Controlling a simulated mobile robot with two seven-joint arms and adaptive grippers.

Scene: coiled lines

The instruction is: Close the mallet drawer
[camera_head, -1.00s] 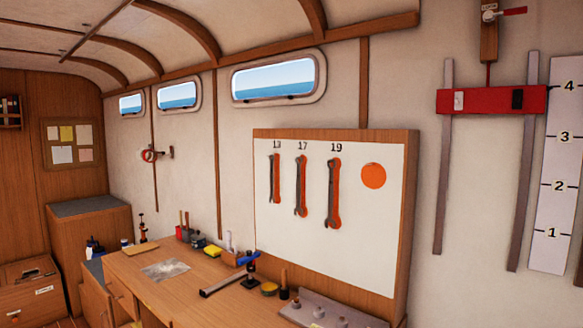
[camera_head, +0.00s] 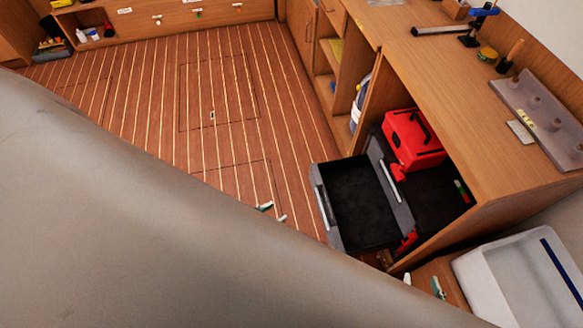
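A grey drawer with a black lining (camera_head: 362,205) stands pulled out from the cabinet under the workbench, over the floor. A pale handle strip runs along its left front edge. It looks empty; no mallet or label is readable. My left gripper (camera_head: 273,212) shows only as two small teal-and-white fingertips, apart, to the left of the drawer front. My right gripper (camera_head: 422,283) shows as two fingertips, apart, below the drawer near the cabinet's lower corner. The rest of both grippers is hidden behind my large grey arm link. Neither visibly touches the drawer.
A red case (camera_head: 412,140) sits inside the cabinet behind the drawer. The wooden workbench (camera_head: 440,85) is above. A pale bin with a blue stripe (camera_head: 510,285) stands at lower right. The planked floor (camera_head: 200,110) left of the drawer is clear.

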